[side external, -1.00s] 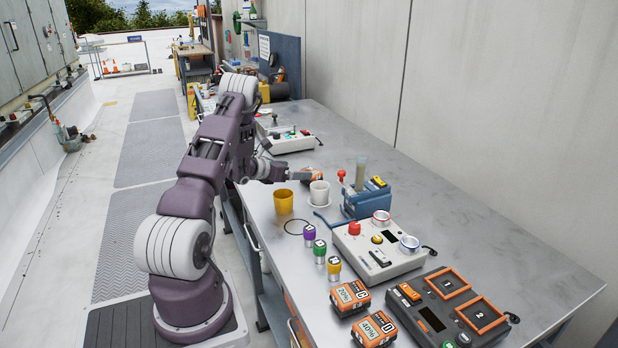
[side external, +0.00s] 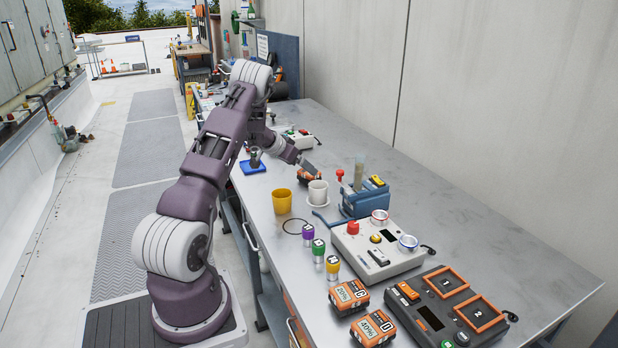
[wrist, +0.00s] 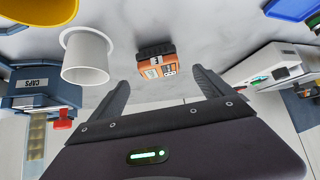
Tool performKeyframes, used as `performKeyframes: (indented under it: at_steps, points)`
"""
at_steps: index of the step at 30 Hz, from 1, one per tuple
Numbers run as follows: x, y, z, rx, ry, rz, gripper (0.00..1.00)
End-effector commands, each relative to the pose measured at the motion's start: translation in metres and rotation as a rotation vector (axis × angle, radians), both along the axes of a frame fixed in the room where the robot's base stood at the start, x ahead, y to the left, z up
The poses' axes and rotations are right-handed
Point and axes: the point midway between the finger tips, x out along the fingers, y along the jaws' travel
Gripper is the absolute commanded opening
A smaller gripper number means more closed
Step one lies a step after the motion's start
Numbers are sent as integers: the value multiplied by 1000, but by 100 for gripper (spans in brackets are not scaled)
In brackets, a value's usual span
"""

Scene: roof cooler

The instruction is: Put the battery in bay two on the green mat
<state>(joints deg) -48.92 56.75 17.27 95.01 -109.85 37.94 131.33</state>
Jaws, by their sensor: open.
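The charger (side external: 430,322) at the front right has bays numbered 1 (side external: 445,283) and 2 (side external: 483,313); both orange frames show their numbered floors, with no battery in them. An orange and black battery (side external: 306,178) sits on the bench behind the white cup; it also shows in the wrist view (wrist: 157,62). My gripper (wrist: 160,77) is open, its fingers on either side of the view and the battery ahead, between their tips. In the side view my gripper (side external: 310,167) is tilted down just above that battery. I see no green mat.
Batteries C (side external: 349,297) and D (side external: 374,328) stand left of the charger. A white cup (side external: 317,193) and yellow cup (side external: 282,201) are close to my gripper. A blue mat (side external: 252,166) holds a dark object. A blue caddy (side external: 364,198) stands right. The bench's right side is clear.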

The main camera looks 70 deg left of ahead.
Motion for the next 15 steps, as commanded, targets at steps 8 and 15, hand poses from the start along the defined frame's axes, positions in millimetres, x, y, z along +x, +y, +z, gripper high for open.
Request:
performKeyframes:
  at_steps: [8, 15]
  points:
    - [30, 12, -34, -2, -3, 1, 91]
    - [45, 18, -49, -2, -3, 3, 91]
